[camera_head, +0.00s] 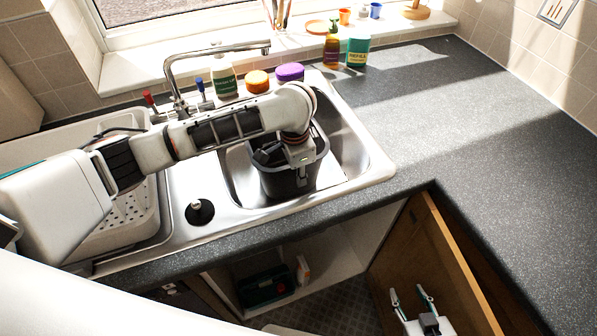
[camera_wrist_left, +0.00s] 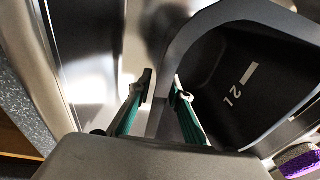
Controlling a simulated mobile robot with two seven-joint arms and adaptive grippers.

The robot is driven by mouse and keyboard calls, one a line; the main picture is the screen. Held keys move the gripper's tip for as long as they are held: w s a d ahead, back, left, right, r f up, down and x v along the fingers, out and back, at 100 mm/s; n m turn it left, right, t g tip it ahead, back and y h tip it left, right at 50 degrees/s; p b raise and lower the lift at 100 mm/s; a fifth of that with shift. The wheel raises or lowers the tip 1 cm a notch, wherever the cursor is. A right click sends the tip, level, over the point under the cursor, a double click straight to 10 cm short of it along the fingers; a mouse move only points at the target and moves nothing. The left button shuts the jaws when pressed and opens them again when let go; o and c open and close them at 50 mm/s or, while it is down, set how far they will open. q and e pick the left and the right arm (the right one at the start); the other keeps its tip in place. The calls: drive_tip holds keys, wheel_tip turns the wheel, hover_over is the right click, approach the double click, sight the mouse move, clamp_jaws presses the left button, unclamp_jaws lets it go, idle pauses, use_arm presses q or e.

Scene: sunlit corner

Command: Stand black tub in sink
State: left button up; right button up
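The black tub (camera_head: 277,183) is inside the right-hand bowl of the steel sink (camera_head: 352,150), roughly upright. I cannot tell whether its base rests on the bowl floor. My left gripper (camera_head: 296,163) reaches down at the tub's rim, partly hidden by its own arm. In the left wrist view, the fingers of the left gripper (camera_wrist_left: 162,86) straddle the wall of the tub (camera_wrist_left: 240,85), close together, one inside and one outside. A "2 L" mark shows inside the tub. My right gripper (camera_head: 412,300) is open and empty, low before the open cupboard.
A tap (camera_head: 215,50) rises behind the bowl. The right worktop (camera_head: 470,120) is clear. A cupboard door (camera_head: 430,260) stands open below.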

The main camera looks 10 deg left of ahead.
idle(0.3)
use_arm(q)
drive_tip(key=r, duration=0.3)
drive_tip(key=s+r, duration=0.1)
drive_tip(key=r, duration=0.7)
drive_tip(key=shift+s+a, duration=0.15)
drive_tip(key=shift+s, duration=0.05)
drive_tip(key=shift+s+r, duration=0.15)
drive_tip(key=shift+r, duration=0.45)
drive_tip(key=shift+s, duration=0.1)
